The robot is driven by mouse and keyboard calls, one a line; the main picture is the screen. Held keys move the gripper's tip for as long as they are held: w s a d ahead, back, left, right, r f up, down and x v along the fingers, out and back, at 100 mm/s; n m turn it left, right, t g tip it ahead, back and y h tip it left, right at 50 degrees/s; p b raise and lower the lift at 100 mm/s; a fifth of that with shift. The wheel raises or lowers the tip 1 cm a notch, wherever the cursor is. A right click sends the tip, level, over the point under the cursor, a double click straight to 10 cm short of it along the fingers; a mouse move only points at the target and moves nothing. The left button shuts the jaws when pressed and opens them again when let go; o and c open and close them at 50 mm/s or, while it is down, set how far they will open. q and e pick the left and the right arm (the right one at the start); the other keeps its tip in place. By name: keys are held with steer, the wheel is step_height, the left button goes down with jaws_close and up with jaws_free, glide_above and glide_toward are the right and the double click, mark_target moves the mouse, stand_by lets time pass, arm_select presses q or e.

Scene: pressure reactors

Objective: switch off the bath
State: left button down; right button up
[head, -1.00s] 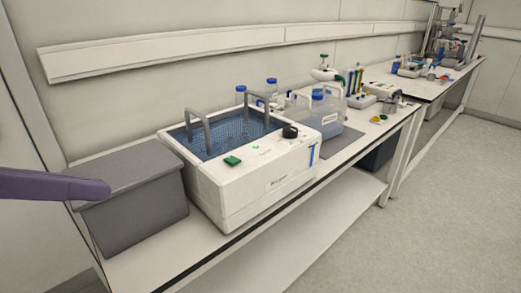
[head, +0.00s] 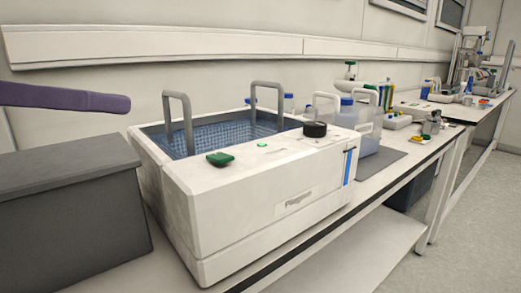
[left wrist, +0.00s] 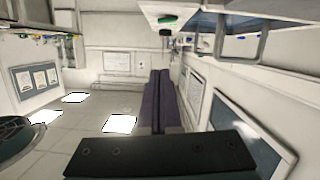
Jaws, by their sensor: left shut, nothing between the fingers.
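The bath (head: 235,215) is a white box with a basin of blue water and two grey handles. A green rocker switch (head: 220,159) sits on its top front ledge. A black knob (head: 315,129) stands further right on the ledge. The switch also shows at the top of the left wrist view (left wrist: 167,19). My left gripper (head: 124,103), with purple fingers, comes in from the left, apart from the bath and left of the switch. Its fingers (left wrist: 160,74) are shut together and empty. My right gripper is not in view.
A grey lidded box (head: 70,225) stands left of the bath, below my left gripper. A clear container with blue caps (head: 366,135) and a grey mat (head: 385,158) are to the right. Beyond lie small tools and another bench. The floor (head: 465,245) at right is clear.

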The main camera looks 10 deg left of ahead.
arm_select(q)
steer(key=shift+w, duration=0.1)
glide_above(203, 173)
steer(key=shift+a+f, duration=0.2)
steer(key=shift+f, duration=0.35)
steer(key=shift+a+f, duration=0.15)
steer(key=shift+f, duration=0.35)
steer(key=f, duration=0.3)
steer(key=shift+d+f, duration=0.2)
steer(key=shift+d, duration=0.2)
steer(key=shift+f+b, duration=0.3)
steer(key=shift+f, duration=0.15)
